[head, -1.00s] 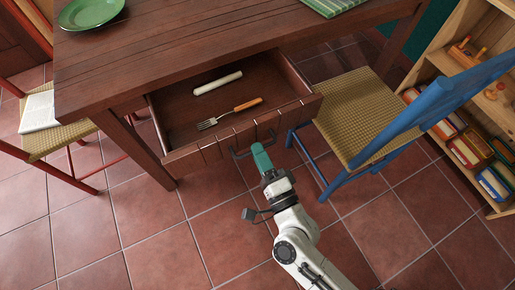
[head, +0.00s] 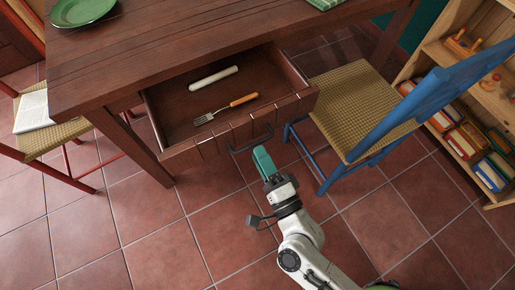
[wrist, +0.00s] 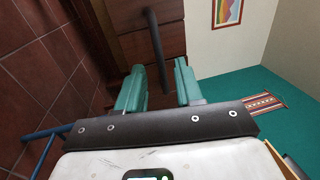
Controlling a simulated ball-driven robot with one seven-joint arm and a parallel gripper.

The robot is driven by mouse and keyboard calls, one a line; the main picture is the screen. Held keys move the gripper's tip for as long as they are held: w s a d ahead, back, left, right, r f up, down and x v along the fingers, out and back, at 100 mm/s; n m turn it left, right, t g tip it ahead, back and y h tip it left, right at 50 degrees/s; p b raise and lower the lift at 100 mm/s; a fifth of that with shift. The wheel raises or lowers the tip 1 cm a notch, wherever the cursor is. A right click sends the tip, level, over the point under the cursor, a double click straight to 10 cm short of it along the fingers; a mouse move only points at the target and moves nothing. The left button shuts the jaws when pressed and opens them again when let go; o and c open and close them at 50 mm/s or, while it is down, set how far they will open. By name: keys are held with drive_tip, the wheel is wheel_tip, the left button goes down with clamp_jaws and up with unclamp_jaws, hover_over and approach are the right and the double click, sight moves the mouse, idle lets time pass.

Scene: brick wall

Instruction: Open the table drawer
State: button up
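The wooden table drawer (head: 240,123) stands open, pulled out from under the table top (head: 190,50). Inside it lie a fork with an orange handle (head: 226,108) and a white-handled utensil (head: 213,79). The dark bar handle (head: 252,141) is on the drawer front; it also shows in the wrist view (wrist: 157,50). My gripper (head: 262,152) has green fingers and is just in front of the handle. In the wrist view my gripper (wrist: 160,88) has its fingers apart, with the handle bar's end near the gap between them.
A blue chair with a woven seat (head: 362,108) stands close to the right of the drawer. A red chair with an open book (head: 32,110) is at the left. A shelf with toys (head: 470,130) is at the far right. Tiled floor in front is clear.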

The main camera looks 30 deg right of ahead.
drive_tip(key=s+f, duration=0.1)
drive_tip(key=s, duration=0.7)
drive_tip(key=shift+f, duration=0.25)
drive_tip(key=w+f+n+g+y, duration=0.5)
drive_tip(key=n+g, duration=0.5)
drive_tip(key=n, duration=0.4)
drive_tip(key=s+d+f+n+g+h, duration=0.2)
drive_tip(key=s+d+n+g+h, duration=0.25)
drive_tip(key=s+d+g, duration=0.65)
wheel_tip(320, 180, up, 18)
drive_tip(key=s+d+t+p, duration=0.1)
drive_tip(key=d+t+p, duration=0.1)
drive_tip(key=p, duration=1.5)
drive_tip(key=shift+s+m+h, duration=0.35)
drive_tip(key=shift+s+m, duration=0.05)
drive_tip(key=shift+m, duration=0.05)
